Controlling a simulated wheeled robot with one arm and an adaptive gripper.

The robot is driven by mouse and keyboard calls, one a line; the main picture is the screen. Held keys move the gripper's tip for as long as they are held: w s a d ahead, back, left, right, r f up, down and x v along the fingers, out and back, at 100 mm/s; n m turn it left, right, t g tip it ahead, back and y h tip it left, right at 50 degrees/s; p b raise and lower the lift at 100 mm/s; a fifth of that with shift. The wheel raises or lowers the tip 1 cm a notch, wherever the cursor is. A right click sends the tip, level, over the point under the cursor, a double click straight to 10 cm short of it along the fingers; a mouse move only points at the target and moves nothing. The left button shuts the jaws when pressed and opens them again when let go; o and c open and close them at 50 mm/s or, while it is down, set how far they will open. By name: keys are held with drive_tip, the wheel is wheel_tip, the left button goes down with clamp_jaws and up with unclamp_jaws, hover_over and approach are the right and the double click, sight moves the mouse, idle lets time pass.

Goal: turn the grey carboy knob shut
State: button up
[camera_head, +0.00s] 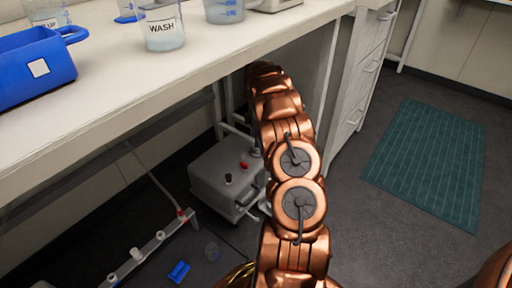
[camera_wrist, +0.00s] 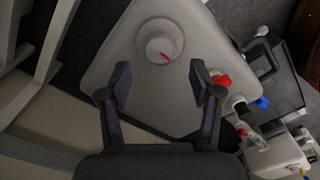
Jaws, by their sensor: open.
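In the wrist view, the round grey-white knob (camera_wrist: 160,43) has a red pointer line slanting down to the right. It sits on a pale grey body (camera_wrist: 155,100), apparently the carboy. My gripper (camera_wrist: 160,71) is open, with one finger on each side below the knob in the picture. Nothing is between the fingertips, and contact with the knob does not show. In the head view, my copper arm reaches under the bench and my gripper is hidden. A grey box-like container (camera_head: 213,190) stands on the floor there; I cannot tell whether it is the same body.
The white bench (camera_head: 190,68) overhangs the area, with a WASH beaker (camera_head: 163,30) and blue carrier (camera_head: 35,70) on top. A white pipe manifold (camera_head: 138,257) and blue piece (camera_head: 179,271) lie low at left. A red fitting (camera_wrist: 221,80) is beside the right finger.

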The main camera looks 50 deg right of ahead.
sight(257, 149)
wheel_tip(257, 149, down, 5)
drive_tip(key=shift+r+b, duration=0.1)
drive_tip(key=shift+b, duration=0.65)
drive_tip(key=shift+c, duration=0.2)
drive_tip(key=c, duration=1.1)
